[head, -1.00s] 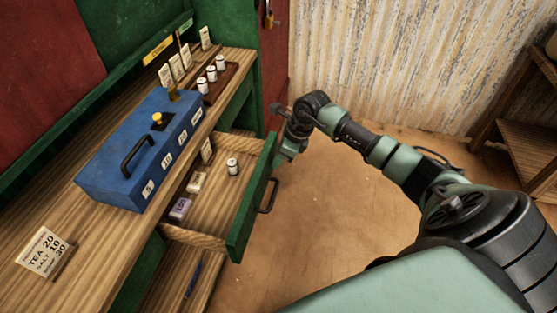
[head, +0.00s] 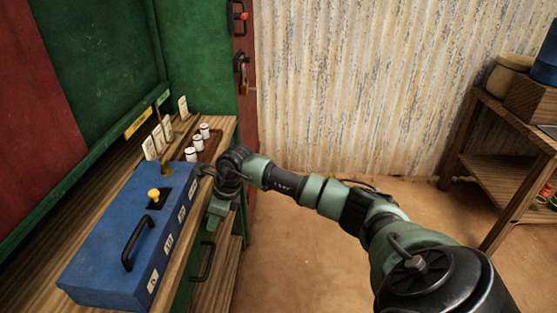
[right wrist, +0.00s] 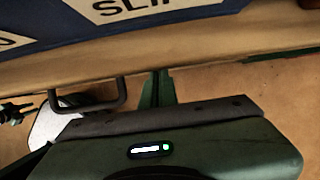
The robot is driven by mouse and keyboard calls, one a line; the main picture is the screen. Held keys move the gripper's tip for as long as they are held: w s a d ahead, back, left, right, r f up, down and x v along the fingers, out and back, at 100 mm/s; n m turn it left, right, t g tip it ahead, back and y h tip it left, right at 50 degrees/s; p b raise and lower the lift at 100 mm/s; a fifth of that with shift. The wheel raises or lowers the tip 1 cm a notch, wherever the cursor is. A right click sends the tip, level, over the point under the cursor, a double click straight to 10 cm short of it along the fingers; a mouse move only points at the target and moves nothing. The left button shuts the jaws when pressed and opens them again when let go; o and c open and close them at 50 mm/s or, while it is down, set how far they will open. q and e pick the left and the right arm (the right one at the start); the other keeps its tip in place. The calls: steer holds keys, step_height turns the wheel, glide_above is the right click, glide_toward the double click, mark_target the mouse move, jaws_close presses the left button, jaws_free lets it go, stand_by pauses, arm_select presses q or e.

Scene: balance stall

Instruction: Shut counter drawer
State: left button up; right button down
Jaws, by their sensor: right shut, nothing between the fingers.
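The counter drawer's green front (head: 186,284) shows below the counter's wooden edge in the head view, with its black handle (head: 204,262) on it. The drawer's inside is not visible, and the front looks about level with the counter edge. The handle also shows at the left in the right wrist view (right wrist: 92,103). My right gripper (head: 216,209) is shut and empty, close to the counter edge and just beyond the handle. Whether it touches the drawer front is hidden. My left gripper is out of view.
A blue box (head: 115,245) with a black handle sits on the counter (head: 45,285). Several white pots stand on a brown tray (head: 212,146) behind it. A wooden shelf (head: 515,180) stands at the right. The floor (head: 310,250) between is clear.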

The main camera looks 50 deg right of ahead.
steer(key=shift+w+a+r, duration=0.1)
steer(key=shift+a, duration=0.05)
steer(key=shift+w+a+r, duration=0.1)
steer(key=shift+r, duration=0.1)
steer(key=p+v, duration=0.5)
steer(key=v, duration=0.2)
steer(key=shift+s+d, duration=0.3)
